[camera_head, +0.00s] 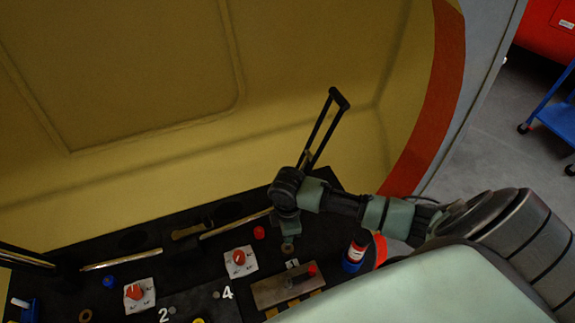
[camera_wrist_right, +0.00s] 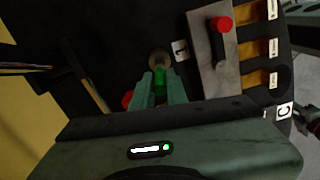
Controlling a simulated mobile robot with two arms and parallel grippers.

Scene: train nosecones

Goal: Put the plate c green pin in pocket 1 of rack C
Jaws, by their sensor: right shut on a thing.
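My left gripper is not in view.
The metal plate (camera_head: 272,292) with its red knob (camera_head: 312,269) lies between the gripper and the rack. A yellow wall (camera_head: 150,170) rises behind.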

